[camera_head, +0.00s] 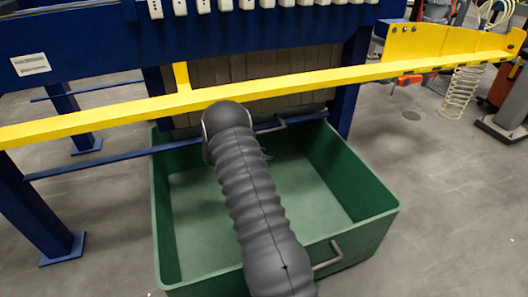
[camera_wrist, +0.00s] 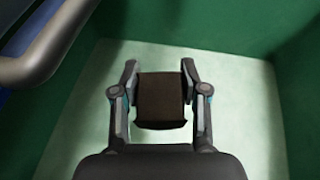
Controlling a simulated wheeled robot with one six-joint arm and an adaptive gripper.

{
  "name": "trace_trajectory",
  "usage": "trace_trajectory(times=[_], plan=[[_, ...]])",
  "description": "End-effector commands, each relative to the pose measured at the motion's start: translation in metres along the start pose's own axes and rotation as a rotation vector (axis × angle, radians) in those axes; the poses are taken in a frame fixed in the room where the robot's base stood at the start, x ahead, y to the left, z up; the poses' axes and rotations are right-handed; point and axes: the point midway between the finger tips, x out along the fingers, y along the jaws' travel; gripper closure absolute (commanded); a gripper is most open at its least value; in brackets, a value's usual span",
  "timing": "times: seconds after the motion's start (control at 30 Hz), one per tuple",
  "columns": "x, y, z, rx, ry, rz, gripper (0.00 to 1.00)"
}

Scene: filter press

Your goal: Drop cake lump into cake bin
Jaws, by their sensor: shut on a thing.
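The cake bin (camera_head: 370,225) is a large open green box on the floor in the head view, below the filter press. My arm reaches over it and hides part of its inside. In the wrist view my gripper (camera_wrist: 160,100) is shut on the cake lump (camera_wrist: 161,97), a dark brown block held between the two fingers. The pale green bin floor (camera_wrist: 245,110) shows below the lump, with green walls around it. The lump is inside the bin's outline in that view; its height above the floor is hard to tell. My gripper is hidden in the head view.
A yellow rail (camera_head: 290,85) crosses above the bin's far side. The blue press frame (camera_head: 60,45) stands behind and to the left. Bin handles stick out at the front (camera_head: 325,258) and back. A grey bar (camera_wrist: 45,50) is close at the wrist view's upper left.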

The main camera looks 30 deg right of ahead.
Motion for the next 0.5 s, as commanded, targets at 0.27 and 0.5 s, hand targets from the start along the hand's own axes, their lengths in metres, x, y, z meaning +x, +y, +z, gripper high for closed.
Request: trace_trajectory(times=[0.27, 0.5], plan=[[0.0002, -0.0001, 0.0007, 0.001, 0.0, 0.0, 0.28], [0.0003, -0.0002, 0.0006, 0.001, 0.0, -0.001, 0.27]])
